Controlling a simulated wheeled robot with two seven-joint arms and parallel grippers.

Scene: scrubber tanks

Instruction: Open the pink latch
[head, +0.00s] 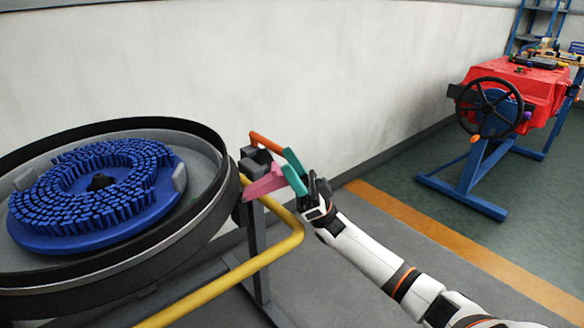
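The pink latch (266,184) is on the dark bracket at the right side of the round tank (222,215). It is a flat pink piece that reaches right towards the lower part of a teal lever (294,168). An orange lever (266,143) stands behind and above it. My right gripper (314,184) is just right of the teal lever and the pink latch's right end. Its dark fingers are close to the teal lever. I cannot tell whether they touch it or whether they are open or shut. My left gripper is not in view.
A blue bristle brush disc (95,200) lies in the tank. A yellow pipe (270,253) curves below the latch. A pale wall (330,70) runs behind. A red machine (520,85) with a black handwheel (489,107) stands on a blue frame at the far right. The floor between is clear.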

